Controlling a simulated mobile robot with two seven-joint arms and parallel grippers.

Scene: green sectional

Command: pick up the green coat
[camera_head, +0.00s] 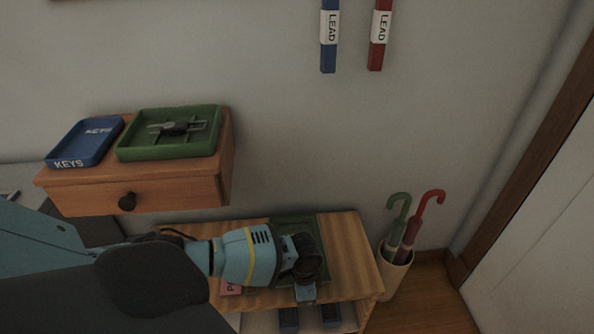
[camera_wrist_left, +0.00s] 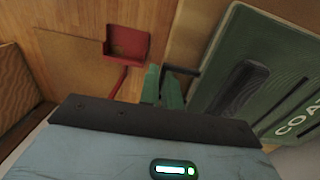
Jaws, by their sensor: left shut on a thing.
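The green coat piece (camera_head: 290,224) is a flat green panel on the wooden bench top, partly hidden behind my left gripper (camera_head: 305,288) in the head view. In the left wrist view the green panel (camera_wrist_left: 232,62) fills the right side, with white letters reading COAT and dark raised parts on its face. My left gripper (camera_wrist_left: 165,88) is at the panel's left edge in that view, shut on a green part with a dark bar beside it. The exact grip is small and partly hidden. My right gripper is not in view.
The wooden bench (camera_head: 350,262) stands against the wall, below a drawer shelf (camera_head: 190,190) with blue (camera_head: 88,140) and green (camera_head: 200,145) trays. An umbrella stand (camera_head: 393,277) is close at right. A red object (camera_wrist_left: 127,42) shows in the wrist view. Floor at right is clear.

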